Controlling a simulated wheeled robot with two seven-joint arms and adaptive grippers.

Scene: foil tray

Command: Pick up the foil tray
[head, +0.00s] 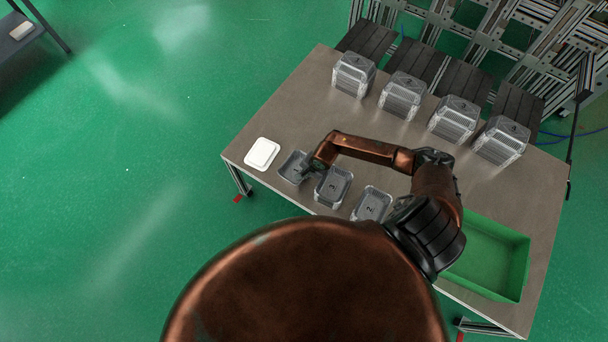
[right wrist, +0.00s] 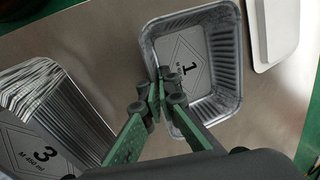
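The foil tray (head: 291,168) is a single shallow silver tray near the left end of the table, beside a white block. In the right wrist view the foil tray (right wrist: 222,62) shows its open inside, with a 1 printed on its bottom. My right gripper (head: 313,168) is at the tray's right side in the head view. In the right wrist view its green fingers (right wrist: 164,92) are close together, one on each side of the tray's wall, pinching it. The tray looks level, at or close to the tabletop. My left gripper is not in view.
A white block (head: 262,153) lies left of the tray. Stacked foil trays (head: 333,186) stand close on its right, with another stack (head: 372,204) beyond. Several taller stacks (head: 402,95) line the back edge. A green bin (head: 513,262) is at the right. The table's middle (head: 300,105) is clear.

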